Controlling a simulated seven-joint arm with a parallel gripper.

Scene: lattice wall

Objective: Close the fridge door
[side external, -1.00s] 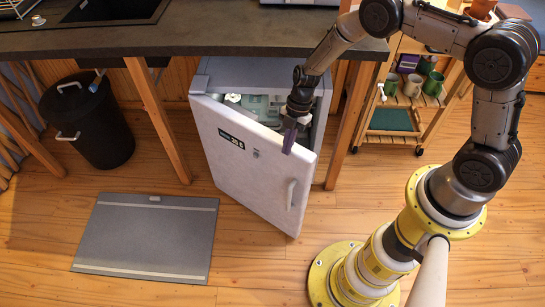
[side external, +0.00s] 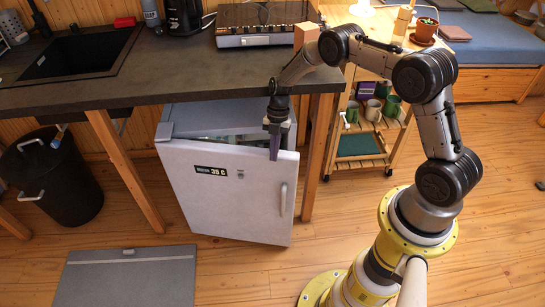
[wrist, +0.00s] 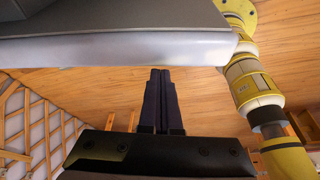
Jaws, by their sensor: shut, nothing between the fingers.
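The white fridge door (side external: 228,190), with a 35 C label and a handle at its right, stands slightly ajar on the small grey fridge (side external: 215,118) under the counter. A narrow gap shows along the top, with part of the inside visible. My gripper (side external: 274,154) points down at the door's upper right, its fingers in front of the door's outer face. I cannot tell whether they touch it. In the wrist view my gripper (wrist: 160,72) is shut and empty, close to a pale edge that seems to be the door's.
The dark counter (side external: 170,83) overhangs the fridge, with wooden legs on both sides. A wooden trolley (side external: 360,165) with mugs stands at the right. The floor before the door is clear.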

